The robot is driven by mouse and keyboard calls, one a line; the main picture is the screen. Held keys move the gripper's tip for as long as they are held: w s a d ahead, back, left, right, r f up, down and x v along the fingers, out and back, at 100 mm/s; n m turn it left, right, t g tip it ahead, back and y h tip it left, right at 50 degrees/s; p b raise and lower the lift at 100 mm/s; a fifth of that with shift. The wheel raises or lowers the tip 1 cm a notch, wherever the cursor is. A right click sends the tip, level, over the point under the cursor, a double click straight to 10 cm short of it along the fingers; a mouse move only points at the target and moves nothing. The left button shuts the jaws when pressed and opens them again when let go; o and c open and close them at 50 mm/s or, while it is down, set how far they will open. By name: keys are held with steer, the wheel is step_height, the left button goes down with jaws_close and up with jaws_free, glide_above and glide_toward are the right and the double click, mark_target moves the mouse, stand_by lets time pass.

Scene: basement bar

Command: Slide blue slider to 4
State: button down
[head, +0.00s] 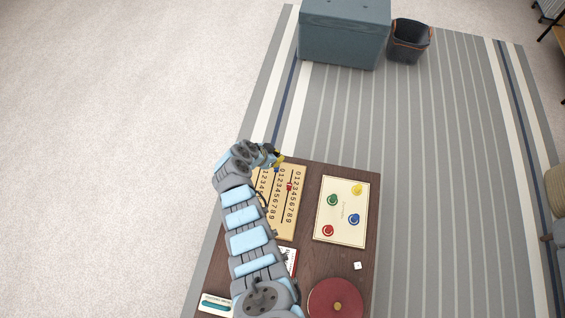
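The wooden slider board (289,228) lies on the dark brown table, with columns of printed digits. A small blue piece (277,169), which looks like the blue slider, shows near the board's far edge; the number beside it is too small to read. A red slider (290,187) sits to its right and a little nearer. My gripper (274,157) is at the board's far left corner, close to the blue piece; contact cannot be told. A yellow patch shows by its fingertips. My arm hides the board's left part, and the fingers are too small to judge.
The table (314,178) also holds a cream game board (343,229) with coloured rings, a white die (357,265), a round red object (335,300) and a red-and-white item (291,262). A teal box (344,35) and dark bin (408,42) stand beyond on the rug.

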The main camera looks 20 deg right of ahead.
mark_target(289, 163)
steer(key=shift+b+x, duration=1.45)
steer(key=shift+x, duration=1.05)
steer(key=b+x, duration=0.5)
steer(key=shift+s+f, duration=0.1)
steer(key=shift+f, duration=0.05)
steer(key=shift+a+r, duration=0.2)
steer(key=shift+r, duration=0.1)
steer(key=shift+s+a+f+p, duration=0.1)
steer(key=shift+s+a+p, duration=0.25)
steer(key=shift+a, duration=0.45)
steer(key=shift+s+a+p, duration=0.25)
steer(key=shift+a+p, duration=0.1)
steer(key=shift+a, duration=0.5)
steer(key=shift+s+d+f, duration=0.1)
steer(key=shift+s, duration=0.05)
steer(key=shift+s+p, duration=0.2)
steer(key=shift+p, duration=0.15)
